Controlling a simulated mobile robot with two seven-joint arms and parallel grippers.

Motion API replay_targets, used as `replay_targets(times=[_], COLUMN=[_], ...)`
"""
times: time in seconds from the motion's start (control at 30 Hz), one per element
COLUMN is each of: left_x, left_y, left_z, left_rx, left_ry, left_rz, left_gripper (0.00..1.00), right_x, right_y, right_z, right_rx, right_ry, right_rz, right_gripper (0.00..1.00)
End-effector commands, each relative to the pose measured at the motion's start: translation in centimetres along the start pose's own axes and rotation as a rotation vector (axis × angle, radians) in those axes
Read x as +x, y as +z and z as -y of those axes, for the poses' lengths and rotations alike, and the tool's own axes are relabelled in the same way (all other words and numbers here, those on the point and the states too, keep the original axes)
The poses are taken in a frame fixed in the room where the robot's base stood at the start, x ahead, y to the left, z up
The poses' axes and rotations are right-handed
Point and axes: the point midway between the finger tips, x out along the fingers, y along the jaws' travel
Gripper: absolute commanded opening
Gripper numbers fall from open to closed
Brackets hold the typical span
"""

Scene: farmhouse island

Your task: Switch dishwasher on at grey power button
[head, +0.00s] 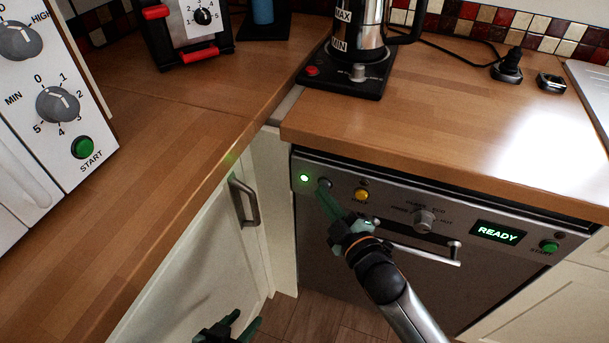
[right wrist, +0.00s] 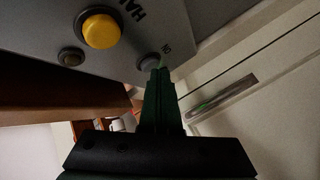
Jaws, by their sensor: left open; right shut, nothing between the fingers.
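The dishwasher (head: 330,250) stands under the counter, its control panel facing me. The grey power button (head: 325,183) is at the panel's left, between a lit green lamp (head: 304,178) and a yellow button (head: 361,195). The display (head: 497,233) reads READY in green. My right gripper (head: 327,196) is shut and empty, its green fingertips at the power button. In the right wrist view the fingertips (right wrist: 160,64) overlap the edge of the grey button (right wrist: 149,61); I cannot tell whether they touch. My left gripper (head: 245,322) is open and empty, low at the bottom edge.
The panel also has a knob (head: 424,221), a green START button (head: 549,246) and a door handle (head: 425,255) below. A cabinet handle (head: 244,201) is left of the dishwasher. A kettle (head: 358,35) stands on the counter above. A white appliance (head: 50,60) is at far left.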

Motion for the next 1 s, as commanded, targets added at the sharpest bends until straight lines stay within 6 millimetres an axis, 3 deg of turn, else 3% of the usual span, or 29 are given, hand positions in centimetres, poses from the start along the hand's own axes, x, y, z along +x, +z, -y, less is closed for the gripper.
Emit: replay_targets(times=[0.47,1.0], left_x=[-0.3,-1.0], left_y=[-0.3,-1.1], left_z=[0.0,-0.1], left_rx=[0.000,0.000], left_ry=[0.000,0.000], left_rz=[0.001,0.000], left_gripper=[0.50,0.50], right_x=[-0.7,-4.3], right_y=[-0.5,-3.1], right_z=[0.5,3.1], right_rx=[0.003,0.004], right_ry=[-0.001,-0.002], right_rz=[0.001,0.001], right_gripper=[0.00,0.00])
